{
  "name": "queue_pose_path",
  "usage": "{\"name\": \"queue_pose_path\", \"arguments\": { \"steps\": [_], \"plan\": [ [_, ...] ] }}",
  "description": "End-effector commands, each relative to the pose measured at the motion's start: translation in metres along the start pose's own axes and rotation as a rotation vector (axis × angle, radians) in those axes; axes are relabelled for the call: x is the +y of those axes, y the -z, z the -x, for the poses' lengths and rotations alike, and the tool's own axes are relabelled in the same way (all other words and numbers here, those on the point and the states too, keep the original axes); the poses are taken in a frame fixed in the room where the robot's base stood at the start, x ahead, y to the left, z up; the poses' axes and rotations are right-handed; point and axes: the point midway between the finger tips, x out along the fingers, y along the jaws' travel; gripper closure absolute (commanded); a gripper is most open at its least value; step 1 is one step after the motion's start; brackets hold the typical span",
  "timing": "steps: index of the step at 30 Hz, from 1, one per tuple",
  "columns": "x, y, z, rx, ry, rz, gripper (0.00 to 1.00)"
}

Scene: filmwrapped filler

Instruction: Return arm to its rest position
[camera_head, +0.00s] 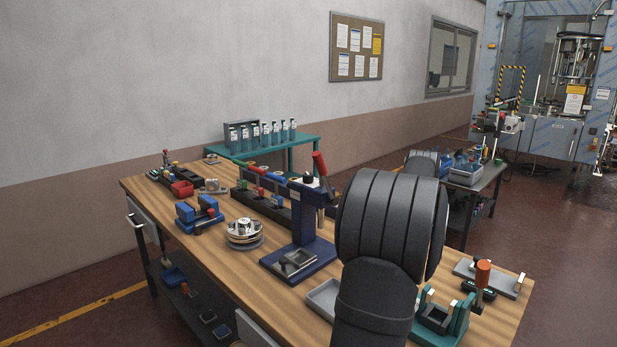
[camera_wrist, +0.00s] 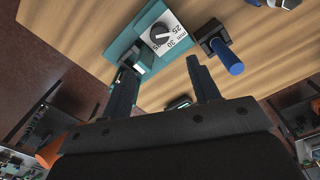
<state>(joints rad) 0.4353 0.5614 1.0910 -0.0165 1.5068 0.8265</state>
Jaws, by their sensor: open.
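My gripper (camera_wrist: 160,65) shows in the wrist view with its two dark fingers spread apart and nothing between them. Beyond the fingertips is the wooden bench top (camera_wrist: 80,40). A teal fixture (camera_wrist: 122,50) with a white scale plate and black dial (camera_wrist: 165,34) lies just past the fingers. A blue-handled tool (camera_wrist: 228,58) is beside the right finger, apart from it. In the head view my dark arm rises over the right front of the bench (camera_head: 180,240). My gripper's fingers are hidden there.
A navy press with a red lever (camera_head: 309,215) stands just left of my arm. A teal fixture (camera_head: 455,325) and an orange-handled tool (camera_head: 482,275) are to its right.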

Motion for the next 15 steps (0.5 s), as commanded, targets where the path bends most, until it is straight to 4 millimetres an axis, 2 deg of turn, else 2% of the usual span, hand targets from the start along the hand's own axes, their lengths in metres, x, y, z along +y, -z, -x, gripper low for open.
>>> {"name": "queue_pose_path", "arguments": {
  "steps": [6, 15],
  "plan": [
    [0.0, 0.0, 0.021, 0.0, 0.0, 0.001, 0.44],
    [0.0, 0.0, 0.024, 0.0, 0.0, 0.001, 0.44]
  ]
}}
